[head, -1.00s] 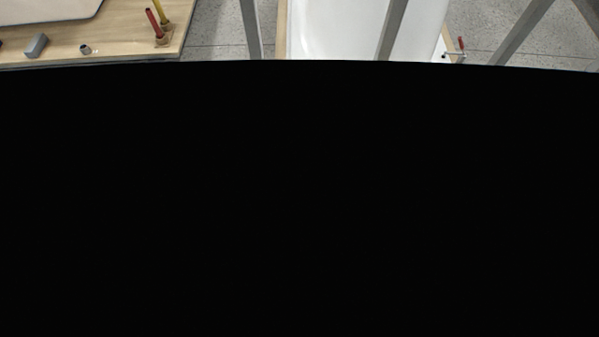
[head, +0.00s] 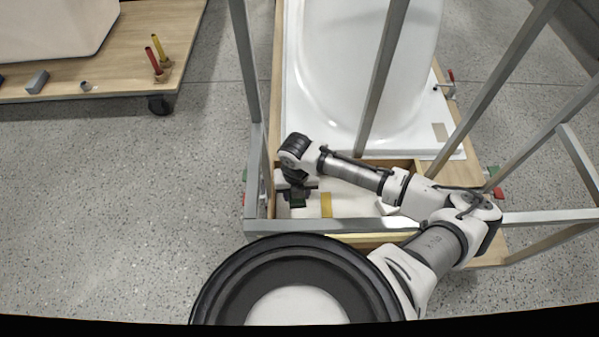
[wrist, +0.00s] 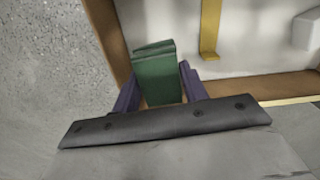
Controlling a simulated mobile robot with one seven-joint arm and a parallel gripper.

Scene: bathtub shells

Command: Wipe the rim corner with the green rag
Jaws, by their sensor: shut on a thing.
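My gripper (wrist: 156,88) is shut on the green rag (wrist: 157,75), a folded block between its two purple fingers in the wrist view. In the head view my gripper (head: 297,192) points down inside the near left corner of the wooden frame, and the rag is only a small dark green patch there. The white bathtub shell (head: 318,135) lies just beyond, with its flat rim showing at the near end. A tan patch (head: 440,131) is on the rim's near right corner. The rag is apart from that patch. Whether it touches the surface below, I cannot tell.
Grey metal bars (head: 377,80) cross above the shell and surround my arm. A yellow strip (head: 326,205) lies right of my gripper. A red-handled clamp (head: 450,82) sits at the right edge. A wheeled wooden cart (head: 120,60) stands at left; the floor between is clear.

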